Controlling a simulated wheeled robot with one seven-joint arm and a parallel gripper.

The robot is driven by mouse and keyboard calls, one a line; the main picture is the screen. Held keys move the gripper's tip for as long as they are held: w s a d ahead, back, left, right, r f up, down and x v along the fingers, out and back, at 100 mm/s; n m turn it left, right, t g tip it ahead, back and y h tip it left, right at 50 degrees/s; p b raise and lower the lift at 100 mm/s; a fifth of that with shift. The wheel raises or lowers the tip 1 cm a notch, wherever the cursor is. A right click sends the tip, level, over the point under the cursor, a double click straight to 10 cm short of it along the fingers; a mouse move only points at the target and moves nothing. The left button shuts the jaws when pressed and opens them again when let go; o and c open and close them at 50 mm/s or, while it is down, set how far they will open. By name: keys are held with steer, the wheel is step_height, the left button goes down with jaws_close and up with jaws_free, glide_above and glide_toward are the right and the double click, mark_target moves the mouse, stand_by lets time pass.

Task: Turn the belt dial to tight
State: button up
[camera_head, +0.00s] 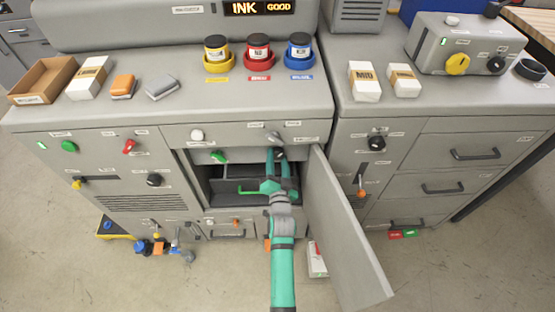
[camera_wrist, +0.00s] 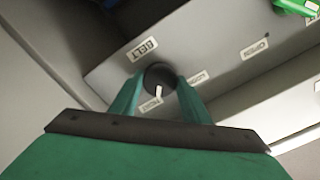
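The belt dial (camera_wrist: 159,75) is a dark round knob on the grey panel inside the open compartment. The BELT label (camera_wrist: 142,48) is beside it, upside down in the wrist view. Its white pointer points down in that view, toward a label that seems to read TIGHT (camera_wrist: 150,105); another label, seemingly LOOSE (camera_wrist: 197,77), lies to the right. My gripper (camera_wrist: 160,82) has one green finger on each side of the dial, and both fingertips appear to touch its edge. In the head view my gripper (camera_head: 276,155) reaches into the compartment and largely covers the dial.
The open grey door (camera_head: 345,235) stands just right of my arm. Inside the compartment are a green handle (camera_head: 250,192) and, on the panel, a green knob (camera_head: 219,157). Yellow, red and blue ink pots (camera_head: 258,50) stand on the top above.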

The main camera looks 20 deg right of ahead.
steer(key=o, duration=0.4)
steer(key=shift+s, duration=0.1)
steer(key=v, duration=1)
steer(key=shift+s+a, duration=0.15)
steer(key=shift+s, duration=0.15)
steer(key=s+a+n+y, duration=0.1)
steer(key=s+a, duration=0.3)
steer(key=s, duration=0.5)
steer(key=s+a+n+g+y, duration=0.1)
steer(key=s+a+n, duration=0.3)
steer(key=s, duration=0.5)
steer(key=s+a+n+y, duration=0.1)
steer(key=s+a+n, duration=0.2)
steer(key=s+a, duration=0.3)
steer(key=shift+s+a+f+y, duration=0.1)
steer(key=shift+s+y, duration=0.2)
steer(key=shift+s, duration=1.55)
steer(key=s+r+n, duration=0.1)
steer(key=s, duration=0.1)
steer(key=s+a+r+n+y, duration=0.1)
steer(key=s+r, duration=0.1)
steer(key=s+a+r+n+g, duration=0.1)
steer(key=s, duration=0.2)
steer(key=shift+s+a+r, duration=0.1)
steer(key=shift+a+r, duration=0.1)
steer(key=shift+r, duration=0.15)
steer(key=shift+c, duration=0.5)
